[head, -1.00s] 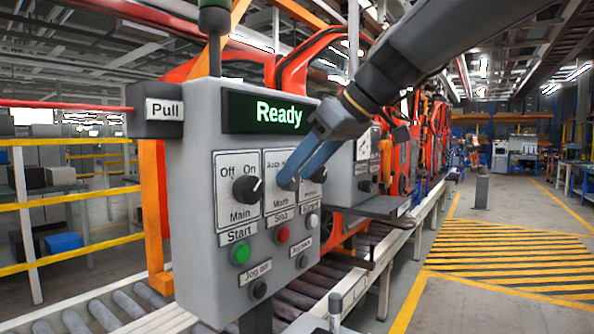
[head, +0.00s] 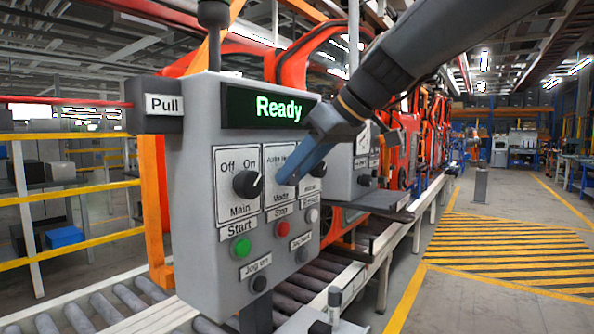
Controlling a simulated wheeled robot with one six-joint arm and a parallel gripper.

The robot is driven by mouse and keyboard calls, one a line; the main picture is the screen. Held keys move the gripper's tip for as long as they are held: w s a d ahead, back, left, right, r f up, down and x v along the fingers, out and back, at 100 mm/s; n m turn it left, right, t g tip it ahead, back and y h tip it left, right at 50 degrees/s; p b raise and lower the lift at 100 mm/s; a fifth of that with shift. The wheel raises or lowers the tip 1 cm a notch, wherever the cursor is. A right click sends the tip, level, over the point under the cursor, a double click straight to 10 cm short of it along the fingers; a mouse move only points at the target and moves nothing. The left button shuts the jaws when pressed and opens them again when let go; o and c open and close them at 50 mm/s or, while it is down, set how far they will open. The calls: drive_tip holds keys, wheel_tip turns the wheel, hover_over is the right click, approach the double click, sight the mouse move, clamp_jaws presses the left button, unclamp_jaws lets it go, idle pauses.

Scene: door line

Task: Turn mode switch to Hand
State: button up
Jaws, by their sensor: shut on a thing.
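The grey control box (head: 190,215) stands at the left centre, with a lit green "Ready" display (head: 275,108). Its Mode switch plate (head: 276,213) sits right of the Main switch (head: 247,184). My gripper (head: 287,179) is at the Mode plate, its blue fingers shut on the mode switch knob. The fingers hide the knob and much of the "Auto/Hand" lettering, so I cannot tell which way its pointer faces. The Main switch pointer leans towards On.
Below are a green Start button (head: 240,248), a red Stop button (head: 283,229) and a black Jog on button (head: 259,283). A Pull box (head: 158,105) juts out at left. A roller conveyor (head: 110,305) runs beneath. Striped floor (head: 510,250) lies clear at right.

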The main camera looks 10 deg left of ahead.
drive_tip(key=m+g+y, duration=0.1)
drive_tip(key=g, duration=0.1)
drive_tip(key=m+g+y, duration=0.2)
drive_tip(key=g, duration=0.1)
drive_tip(key=w+m+g+y+b, duration=0.1)
drive_tip(key=m+g, duration=0.1)
drive_tip(key=shift+d+f+y, duration=0.25)
drive_tip(key=shift+f+y, duration=0.05)
drive_tip(key=shift+f, duration=0.05)
drive_tip(key=shift+w+f+m+g+y, duration=0.1)
drive_tip(key=shift+f+m+g+y, duration=0.1)
drive_tip(key=shift+m+g+y, duration=0.95)
drive_tip(key=o, duration=1)
